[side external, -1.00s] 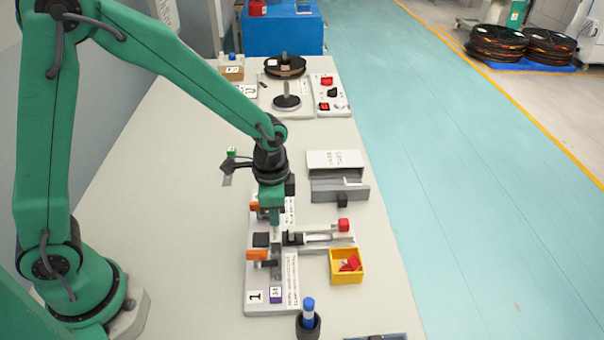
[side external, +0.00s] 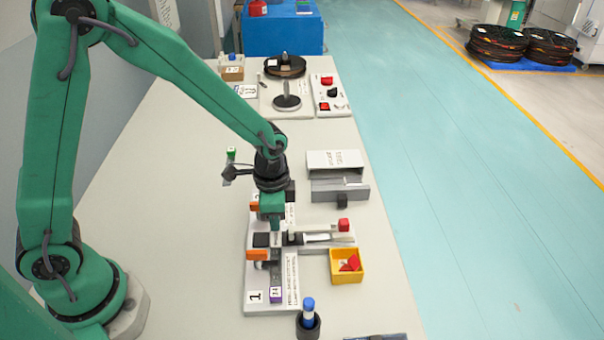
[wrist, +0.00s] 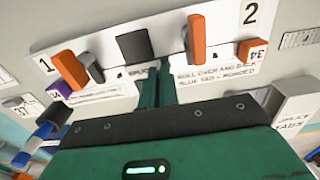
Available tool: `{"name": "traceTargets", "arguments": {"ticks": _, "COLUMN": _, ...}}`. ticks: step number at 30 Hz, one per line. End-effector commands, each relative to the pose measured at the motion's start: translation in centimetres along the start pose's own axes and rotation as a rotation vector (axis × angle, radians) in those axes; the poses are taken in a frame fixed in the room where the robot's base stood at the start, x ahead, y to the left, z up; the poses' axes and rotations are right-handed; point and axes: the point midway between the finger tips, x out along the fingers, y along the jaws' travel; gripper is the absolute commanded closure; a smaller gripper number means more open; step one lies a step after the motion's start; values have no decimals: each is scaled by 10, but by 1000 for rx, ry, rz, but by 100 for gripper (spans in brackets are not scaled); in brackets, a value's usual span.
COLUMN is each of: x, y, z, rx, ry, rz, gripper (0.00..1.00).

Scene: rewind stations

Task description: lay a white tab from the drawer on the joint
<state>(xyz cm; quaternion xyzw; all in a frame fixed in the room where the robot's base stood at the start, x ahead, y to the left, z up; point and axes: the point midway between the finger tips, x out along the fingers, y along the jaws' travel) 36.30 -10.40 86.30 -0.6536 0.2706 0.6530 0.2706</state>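My gripper (side external: 275,235) points down over the middle of the splice fixture (side external: 250,292), between its two orange clamp levers. The left lever (wrist: 70,69) and right lever (wrist: 196,40) show in the wrist view, with a black square pad (wrist: 134,46) beyond the fingers. The green fingers (wrist: 157,92) are close together with a narrow gap. No white tab can be made out between them, and the joint under them is hidden. The white tab box (side external: 335,160) stands right of the fixture, with its grey drawer (side external: 338,188) pulled out in front.
A red-knobbed slide (side external: 343,225) sticks out right of the fixture. A yellow bin (side external: 347,277) with red pieces stands nearby, and a blue marker (side external: 308,306) stands in a black cup. A reel (side external: 285,66) and a control panel (side external: 330,95) are farther back. The table's left half is mostly clear.

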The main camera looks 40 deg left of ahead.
Motion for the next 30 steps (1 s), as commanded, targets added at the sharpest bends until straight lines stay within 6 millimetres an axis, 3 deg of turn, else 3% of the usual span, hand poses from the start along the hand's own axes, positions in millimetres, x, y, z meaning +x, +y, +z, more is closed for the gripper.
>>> {"name": "traceTargets", "arguments": {"ticks": 1, "x": 0, "y": 0, "z": 0, "rx": 0, "ry": 0, "rz": 0, "gripper": 94}}
{"name": "traceTargets", "arguments": {"ticks": 4, "x": 0, "y": 0, "z": 0, "rx": 0, "ry": 0, "rz": 0, "gripper": 74}}
{"name": "traceTargets", "arguments": {"ticks": 5, "x": 0, "y": 0, "z": 0, "rx": 0, "ry": 0, "rz": 0, "gripper": 72}}
{"name": "traceTargets", "arguments": {"ticks": 19, "x": -6, "y": 0, "z": 0, "rx": 0, "ry": 0, "rz": 0, "gripper": 72}}
{"name": "traceTargets", "arguments": {"ticks": 30, "x": -46, "y": 0, "z": -1, "rx": 0, "ry": 4, "rz": -2, "gripper": 72}}
